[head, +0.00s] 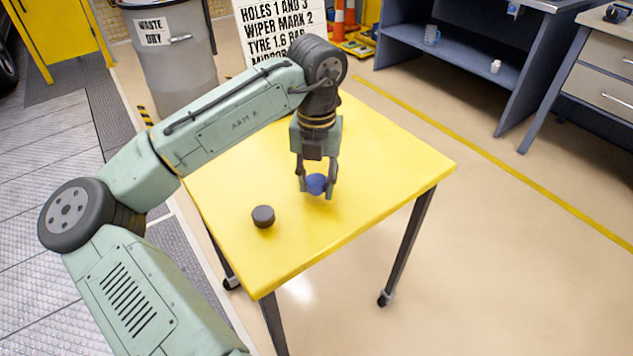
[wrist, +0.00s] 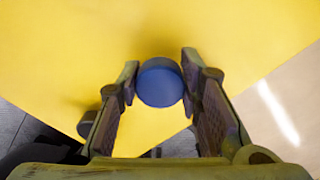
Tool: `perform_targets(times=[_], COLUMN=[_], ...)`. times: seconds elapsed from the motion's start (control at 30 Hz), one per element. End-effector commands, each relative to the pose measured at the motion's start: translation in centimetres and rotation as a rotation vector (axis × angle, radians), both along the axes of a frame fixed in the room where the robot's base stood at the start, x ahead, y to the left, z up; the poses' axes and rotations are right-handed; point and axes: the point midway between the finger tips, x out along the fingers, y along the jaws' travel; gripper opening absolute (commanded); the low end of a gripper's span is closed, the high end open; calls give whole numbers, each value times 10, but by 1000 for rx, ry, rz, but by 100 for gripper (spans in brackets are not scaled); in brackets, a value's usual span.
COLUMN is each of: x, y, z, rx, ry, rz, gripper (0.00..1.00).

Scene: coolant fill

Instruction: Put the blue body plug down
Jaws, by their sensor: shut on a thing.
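The blue body plug (head: 316,184) is a small round piece held between the fingertips of my gripper (head: 317,188) over the yellow table (head: 400,165). In the wrist view the blue body plug (wrist: 160,84) sits between the two fingers of my gripper (wrist: 159,84), with yellow tabletop behind it. My gripper points down and is shut on the plug. I cannot tell whether the plug touches the tabletop or is just above it.
A dark round cap (head: 263,216) stands on the table, left of and nearer than my gripper. The tabletop around is mostly clear. A grey waste bin (head: 178,65) and a lettered sign (head: 270,25) stand behind. A blue shelf bench (head: 455,60) is at the back right.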

Motion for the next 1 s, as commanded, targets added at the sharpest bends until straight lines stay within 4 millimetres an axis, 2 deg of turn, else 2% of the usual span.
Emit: perform_targets(times=[0.13,0.57,0.6,0.87,1.0], x=[0,0,0,0,0], y=[0,0,0,0,0], z=[-14,-21,-20,-20,-20], rx=[0,-1,0,0,0], ry=[0,0,-1,-1,0], rz=[1,1,1,1,1], gripper=[15,15,35,53,53])
